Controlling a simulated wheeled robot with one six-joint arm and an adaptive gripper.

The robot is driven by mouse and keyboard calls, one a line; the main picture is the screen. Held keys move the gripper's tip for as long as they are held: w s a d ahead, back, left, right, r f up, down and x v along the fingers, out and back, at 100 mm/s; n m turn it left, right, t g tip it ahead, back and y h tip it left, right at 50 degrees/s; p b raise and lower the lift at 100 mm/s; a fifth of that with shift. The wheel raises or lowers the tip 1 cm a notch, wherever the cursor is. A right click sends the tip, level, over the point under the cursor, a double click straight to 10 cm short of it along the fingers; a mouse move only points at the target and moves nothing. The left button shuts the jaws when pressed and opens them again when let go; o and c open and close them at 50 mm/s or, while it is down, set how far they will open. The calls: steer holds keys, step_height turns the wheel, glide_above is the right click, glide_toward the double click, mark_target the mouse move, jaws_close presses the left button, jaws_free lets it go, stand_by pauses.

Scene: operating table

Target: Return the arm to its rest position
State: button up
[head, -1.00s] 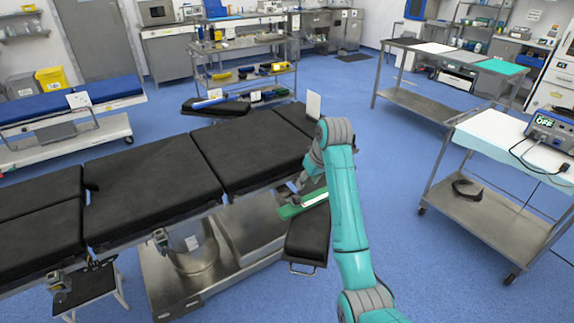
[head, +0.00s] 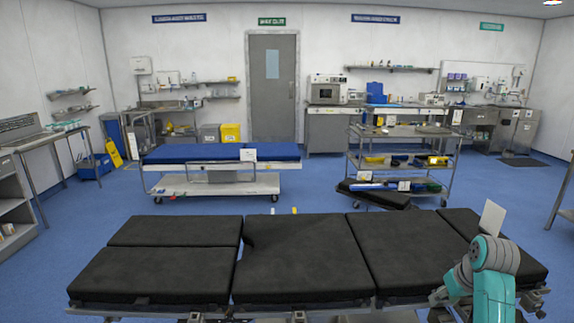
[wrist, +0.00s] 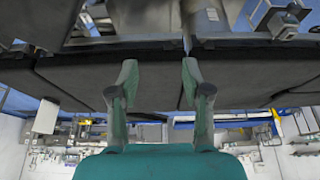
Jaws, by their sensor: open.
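My gripper (wrist: 158,82) shows in the wrist view with its two green fingers apart and nothing between them. The dark underside and edge of the operating table fill the upper part of that view, behind the fingertips. Contact with the table cannot be told. In the head view my teal arm (head: 493,290) is bent at the lower right, in front of the right end of the black padded operating table (head: 305,260). The fingers are not clearly visible in the head view.
A blue-topped stretcher (head: 220,153) stands behind the table. A metal cart (head: 400,140) with several items is farther right. A yellow bin (head: 230,133) stands by the grey door (head: 272,90). Open blue floor (head: 320,190) lies between the stretcher and the cart.

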steer(key=s+a+f+t, duration=0.1)
steer(key=s+a+f, duration=0.25)
steer(key=f, duration=0.45)
steer(key=s+a+f+t, duration=0.15)
steer(key=a+f, duration=0.25)
steer(key=f, duration=0.4)
steer(key=s+a+f+t, duration=0.1)
steer(key=s+a+f, duration=0.2)
steer(key=s, duration=0.2)
steer(key=s+a+f+h, duration=0.1)
steer(key=s+a+f, duration=0.15)
steer(key=s, duration=0.25)
steer(key=s+a+f+t, duration=0.1)
steer(key=s+a+f, duration=0.15)
steer(key=s, duration=0.35)
steer(key=s+a+m+t, duration=0.1)
steer(key=s+a+t, duration=0.15)
steer(key=s, duration=0.75)
steer(key=s+a+r+t, duration=0.1)
steer(key=s+a+r, duration=0.1)
steer(key=s+r, duration=0.6)
steer(key=s+a+r+t, duration=0.2)
steer(key=s+r, duration=0.7)
steer(key=s, duration=0.5)
steer(key=shift+s+a+r+n+y, duration=0.2)
steer(key=shift+a+n+y, duration=0.1)
steer(key=shift+a+y, duration=0.15)
